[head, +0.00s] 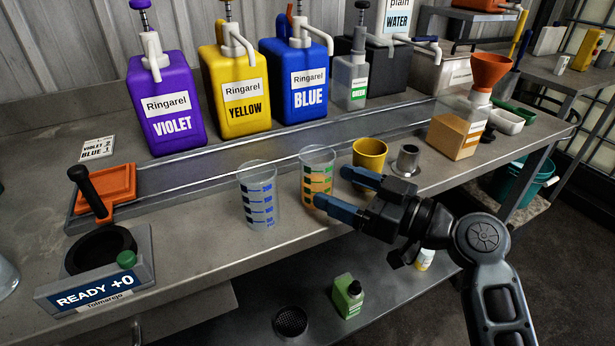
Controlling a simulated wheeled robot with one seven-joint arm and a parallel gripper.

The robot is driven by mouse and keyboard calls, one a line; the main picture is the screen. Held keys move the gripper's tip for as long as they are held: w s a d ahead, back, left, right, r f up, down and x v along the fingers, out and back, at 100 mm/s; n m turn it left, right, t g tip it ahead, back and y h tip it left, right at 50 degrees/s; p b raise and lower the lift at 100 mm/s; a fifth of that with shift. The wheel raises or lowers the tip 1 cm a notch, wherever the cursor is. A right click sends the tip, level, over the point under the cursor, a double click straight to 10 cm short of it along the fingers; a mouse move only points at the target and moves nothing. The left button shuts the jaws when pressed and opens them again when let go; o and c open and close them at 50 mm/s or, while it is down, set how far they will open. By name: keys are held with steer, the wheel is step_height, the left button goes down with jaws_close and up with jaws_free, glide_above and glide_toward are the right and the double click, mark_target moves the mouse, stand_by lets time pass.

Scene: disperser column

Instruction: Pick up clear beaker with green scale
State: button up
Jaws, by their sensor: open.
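The clear beaker with green scale (316,168) stands upright on the metal bench, with some orange showing among its marks. My gripper (334,187) reaches in from the right with its two blue fingers apart and nothing held between them. The nearer fingertip overlaps the beaker's lower right side in the head view. The farther fingertip is just right of the beaker. I cannot tell whether either finger touches it. Part of the beaker's lower right edge is hidden by the nearer finger.
A clear beaker with blue scale (258,198) stands close on the left. A yellow cup (370,153) and a small metal cup (408,160) stand behind my gripper. Violet (165,108), yellow (238,90) and blue (300,85) dispensers line the back. Bare bench lies in front of the beakers.

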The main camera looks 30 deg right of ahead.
mark_target(305, 176)
steer(key=p+x, duration=0.1)
steer(key=x, duration=0.5)
steer(key=shift+s+a+p, duration=0.1)
steer(key=shift+a+p, duration=0.2)
steer(key=shift+p, duration=0.1)
steer(key=shift+w+a+f, duration=0.1)
steer(key=shift+w+a, duration=0.25)
steer(key=shift+w, duration=0.25)
steer(key=shift+c, duration=0.2)
steer(key=c, duration=1)
